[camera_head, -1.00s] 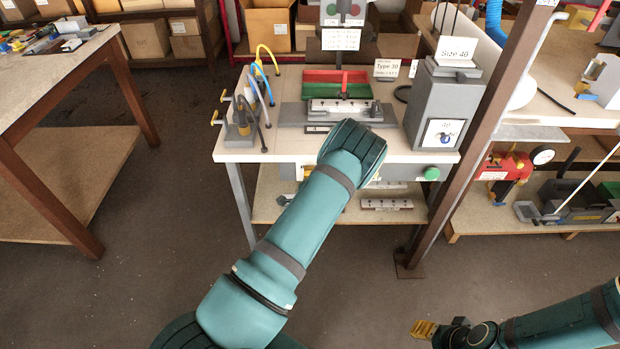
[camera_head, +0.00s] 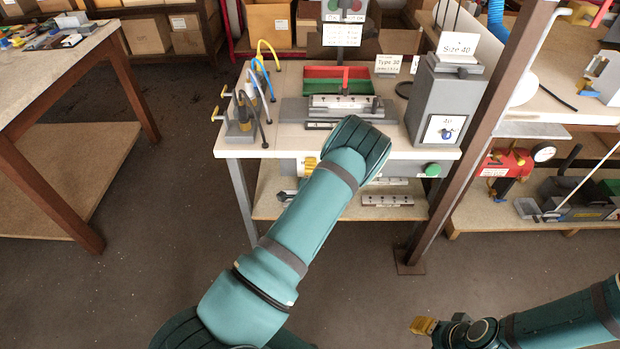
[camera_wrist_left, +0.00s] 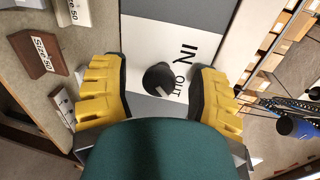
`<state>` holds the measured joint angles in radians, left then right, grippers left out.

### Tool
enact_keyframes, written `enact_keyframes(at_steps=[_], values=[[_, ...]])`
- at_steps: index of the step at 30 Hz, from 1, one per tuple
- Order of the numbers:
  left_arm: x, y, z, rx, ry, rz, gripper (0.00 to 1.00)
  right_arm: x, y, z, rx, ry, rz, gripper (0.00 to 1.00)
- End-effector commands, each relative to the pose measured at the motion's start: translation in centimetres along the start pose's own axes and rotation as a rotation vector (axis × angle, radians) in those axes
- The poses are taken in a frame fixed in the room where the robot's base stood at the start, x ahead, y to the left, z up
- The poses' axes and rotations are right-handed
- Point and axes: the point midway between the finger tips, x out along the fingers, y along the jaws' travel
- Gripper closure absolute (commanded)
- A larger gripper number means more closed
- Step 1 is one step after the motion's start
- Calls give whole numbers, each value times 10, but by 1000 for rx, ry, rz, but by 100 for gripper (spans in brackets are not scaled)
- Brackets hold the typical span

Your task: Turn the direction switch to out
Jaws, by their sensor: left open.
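In the left wrist view the direction switch is a round dark knob (camera_wrist_left: 160,79) on a white label plate (camera_wrist_left: 148,42) marked IN and OUT. I cannot tell clearly which word its pointer faces. My left gripper (camera_wrist_left: 158,83) is open, with one yellow, dark-padded finger on each side of the knob. Gaps show between the pads and the knob. In the head view my left arm hides the switch, and only a bit of yellow finger shows at the bench's front panel. My right gripper (camera_head: 424,326) is low at the right, away from the bench; its opening is unclear.
The workbench (camera_head: 235,145) carries a red and green tray (camera_head: 322,82), valves with hoses (camera_head: 243,120) and a grey box (camera_head: 440,100). A green button (camera_head: 432,170) is on its front. A brown post (camera_head: 480,145) stands right of it. The floor in front is clear.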

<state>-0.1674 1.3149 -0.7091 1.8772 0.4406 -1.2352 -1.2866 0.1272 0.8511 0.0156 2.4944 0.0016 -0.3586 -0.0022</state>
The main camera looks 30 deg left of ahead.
Motion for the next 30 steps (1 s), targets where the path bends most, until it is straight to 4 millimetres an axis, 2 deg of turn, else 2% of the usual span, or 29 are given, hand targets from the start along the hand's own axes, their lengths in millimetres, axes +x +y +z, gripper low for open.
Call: enact_keyframes(at_steps=[5, 12, 18, 24, 30], values=[[-22, 0, 0, 0, 0, 3, 39, 0, 0, 0, 0, 0, 0, 53], [-72, 1, 0, 2, 0, 3, 39, 0, 0, 0, 0, 0, 0, 53], [-103, 0, 1, 1, -1, 2, 39, 0, 0, 0, 0, 0, 0, 53], [-117, 0, 1, 0, -2, -1, 39, 0, 0, 0, 0, 0, 0, 53], [-118, 0, 1, 0, -2, -1, 39, 0, 0, 0, 0, 0, 0, 53]])
